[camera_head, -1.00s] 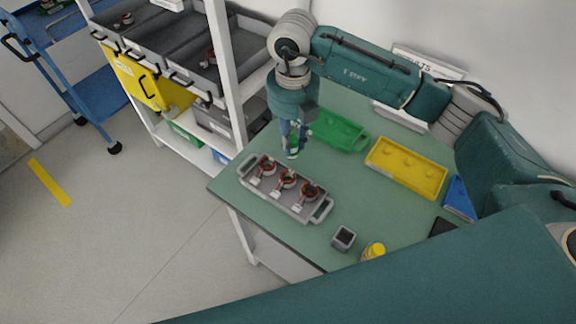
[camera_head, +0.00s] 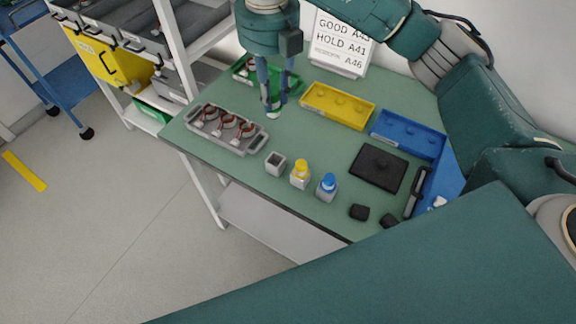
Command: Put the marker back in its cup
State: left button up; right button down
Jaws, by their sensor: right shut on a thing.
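The marker's cup is a small grey square holder (camera_head: 276,163) near the table's front edge; its top is open and dark inside. My right gripper (camera_head: 271,104) points down over the table, behind the cup and beyond the right end of the grey tray. It is shut on a slim thing, likely the marker (camera_head: 273,116), whose pale lower end shows between the fingertips. The fingers hide most of it. The pale end is apart from the cup. My left gripper is not in view.
A grey tray (camera_head: 244,148) with copper-wound stators lies left of the cup. Yellow-capped (camera_head: 300,174) and blue-capped (camera_head: 327,187) bottles stand right of it. Green, yellow (camera_head: 338,106) and blue (camera_head: 408,134) bins line the back. A black box (camera_head: 378,167) lies at right.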

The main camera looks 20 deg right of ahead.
jog(key=f, duration=0.5)
jog(key=shift+w+a, duration=0.15)
jog(key=shift+w, duration=0.1)
notch_tip(320, 180, down, 14)
jog(key=p, duration=0.3)
jog(key=shift+f, duration=0.65)
jog(key=c, duration=1.5)
grip_release()
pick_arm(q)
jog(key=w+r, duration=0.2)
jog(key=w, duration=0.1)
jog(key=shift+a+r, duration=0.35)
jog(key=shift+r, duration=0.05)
pick_arm(e)
jog(key=shift+r, duration=0.15)
